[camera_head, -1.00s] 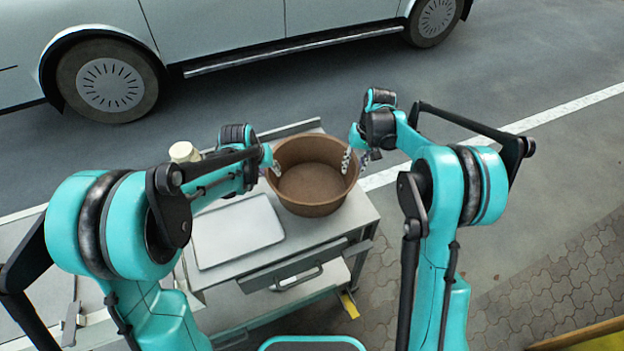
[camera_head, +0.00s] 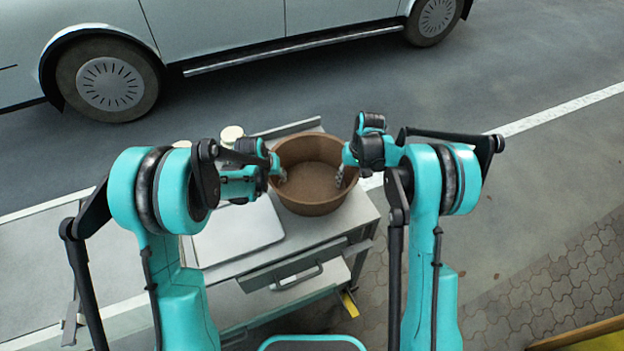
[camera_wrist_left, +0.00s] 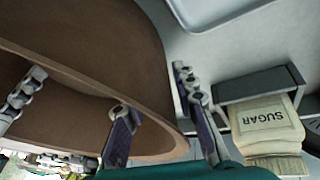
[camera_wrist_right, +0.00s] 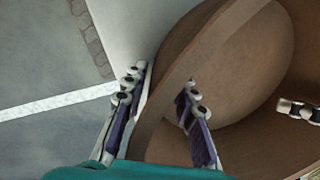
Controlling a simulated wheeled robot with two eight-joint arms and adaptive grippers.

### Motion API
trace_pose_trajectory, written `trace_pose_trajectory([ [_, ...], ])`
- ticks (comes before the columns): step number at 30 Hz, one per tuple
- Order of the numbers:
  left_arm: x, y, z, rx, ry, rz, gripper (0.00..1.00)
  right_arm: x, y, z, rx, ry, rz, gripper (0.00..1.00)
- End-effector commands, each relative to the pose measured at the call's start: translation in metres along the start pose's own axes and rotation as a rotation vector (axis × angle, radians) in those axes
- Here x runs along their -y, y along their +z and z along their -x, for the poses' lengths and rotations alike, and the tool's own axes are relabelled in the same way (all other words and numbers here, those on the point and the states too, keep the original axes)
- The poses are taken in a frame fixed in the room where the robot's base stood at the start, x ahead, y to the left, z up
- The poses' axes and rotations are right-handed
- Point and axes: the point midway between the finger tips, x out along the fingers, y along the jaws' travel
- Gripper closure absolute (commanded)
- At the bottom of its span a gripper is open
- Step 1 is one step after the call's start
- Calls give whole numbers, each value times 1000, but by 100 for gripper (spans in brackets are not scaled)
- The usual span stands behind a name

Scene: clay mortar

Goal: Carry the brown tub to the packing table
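The brown tub (camera_head: 309,207) stands upright on a grey drawer cart (camera_head: 352,218). My left gripper (camera_head: 280,175) is at the tub's left rim. In the left wrist view its fingers (camera_wrist_left: 160,122) are apart, one inside the tub (camera_wrist_left: 150,60) and one outside, with the wall between them. My right gripper (camera_head: 344,172) is at the right rim. In the right wrist view its fingers (camera_wrist_right: 158,105) are also apart on either side of the tub wall (camera_wrist_right: 225,60). I cannot tell which surface is the packing table.
A pale tray (camera_head: 240,233) lies on the cart left of the tub. A cream sugar packet (camera_wrist_left: 265,125) is beside my left gripper. A pale surface (camera_head: 40,250) extends left of the cart. A parked vehicle (camera_head: 240,30) stands beyond; paving (camera_head: 560,275) at the right is clear.

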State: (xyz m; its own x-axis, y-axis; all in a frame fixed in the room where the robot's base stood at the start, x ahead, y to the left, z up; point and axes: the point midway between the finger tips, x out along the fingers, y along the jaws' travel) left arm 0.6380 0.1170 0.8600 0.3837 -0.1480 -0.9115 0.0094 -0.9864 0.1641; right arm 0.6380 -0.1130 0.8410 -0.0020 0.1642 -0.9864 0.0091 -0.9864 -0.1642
Motion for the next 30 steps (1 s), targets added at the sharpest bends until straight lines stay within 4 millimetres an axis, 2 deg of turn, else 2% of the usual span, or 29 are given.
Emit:
trace_pose_trajectory([
  [5, 0, 0, 0, 0, 0, 0, 73, 0, 0, 0, 0, 0, 0, 73],
  [8, 0, 0, 0, 0, 0, 0, 96, 0, 0, 0, 0, 0, 0, 96],
  [9, 0, 0, 0, 0, 0, 0, 100, 0, 0, 0, 0, 0, 0, 100],
  [23, 0, -1, 2, 0, 0, 0, 100, 0, 0, 2, 0, 0, 0, 100],
  [30, -3, -8, 18, 0, 0, 0, 100, 3, 0, 20, 0, 0, 0, 100],
])
